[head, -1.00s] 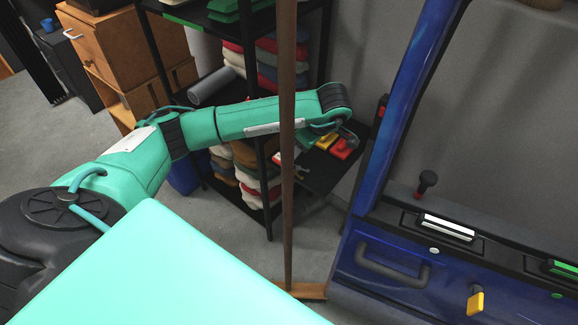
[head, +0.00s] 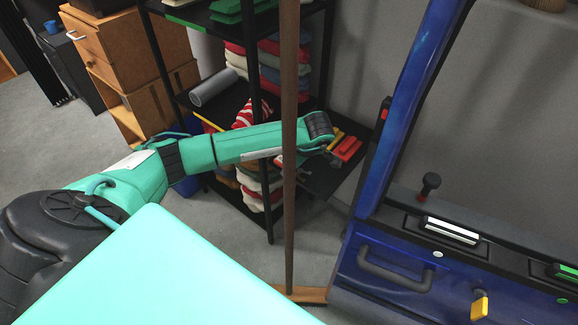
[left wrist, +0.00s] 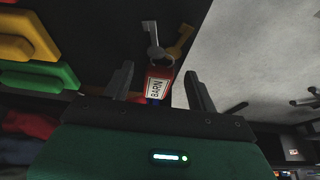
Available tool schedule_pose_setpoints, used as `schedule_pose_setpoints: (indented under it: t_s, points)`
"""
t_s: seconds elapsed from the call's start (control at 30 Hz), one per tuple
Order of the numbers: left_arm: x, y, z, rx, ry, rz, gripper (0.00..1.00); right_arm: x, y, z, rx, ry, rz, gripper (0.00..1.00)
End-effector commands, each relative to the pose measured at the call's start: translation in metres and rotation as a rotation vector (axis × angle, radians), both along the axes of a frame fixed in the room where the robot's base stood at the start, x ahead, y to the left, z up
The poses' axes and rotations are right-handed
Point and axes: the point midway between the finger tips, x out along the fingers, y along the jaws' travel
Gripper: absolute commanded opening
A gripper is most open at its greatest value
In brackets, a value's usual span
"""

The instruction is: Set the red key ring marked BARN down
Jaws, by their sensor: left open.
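The red key ring has a white label reading BARN (left wrist: 157,87) and two keys, one silver and one brass, in the left wrist view. It shows between the parted fingers of my left gripper (left wrist: 159,68), against the black shelf (left wrist: 100,20) close to its edge. Both fingers look apart from the tag; whether it rests fully on the shelf is hard to tell. In the head view my left arm ends over a small black shelf (head: 325,180), and the key ring cannot be made out there. My right gripper is not in view.
A red item (head: 347,149) lies on the shelf in the head view. A thin brown post (head: 289,220) stands in front of my left forearm.

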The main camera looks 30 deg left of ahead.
Motion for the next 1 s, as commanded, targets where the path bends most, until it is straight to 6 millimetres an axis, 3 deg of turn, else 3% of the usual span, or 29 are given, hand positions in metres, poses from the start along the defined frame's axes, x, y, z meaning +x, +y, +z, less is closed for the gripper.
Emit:
schedule_pose_setpoints:
  t_s: [0.03, 0.3, 0.57, 0.73, 0.87, 1.0]
  points:
    - [0.0, 0.0, 0.0, 0.0, 0.0, 0.0, 0.58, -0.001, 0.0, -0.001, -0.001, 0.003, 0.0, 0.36]
    - [0.0, 0.0, 0.0, 0.0, 0.0, 0.0, 0.09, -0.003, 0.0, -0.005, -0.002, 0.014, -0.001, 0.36]
    - [0.0, 0.0, 0.002, 0.0, 0.0, 0.0, 0.09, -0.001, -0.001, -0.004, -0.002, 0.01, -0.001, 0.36]
    - [0.001, 0.001, 0.014, 0.001, -0.002, 0.0, 0.09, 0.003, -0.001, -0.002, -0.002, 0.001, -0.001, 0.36]
    - [0.001, 0.0, 0.035, 0.001, -0.004, -0.002, 0.09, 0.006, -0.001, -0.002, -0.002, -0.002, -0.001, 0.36]
    - [0.002, 0.001, 0.073, 0.002, -0.006, 0.0, 0.09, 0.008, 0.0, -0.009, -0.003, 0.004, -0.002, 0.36]
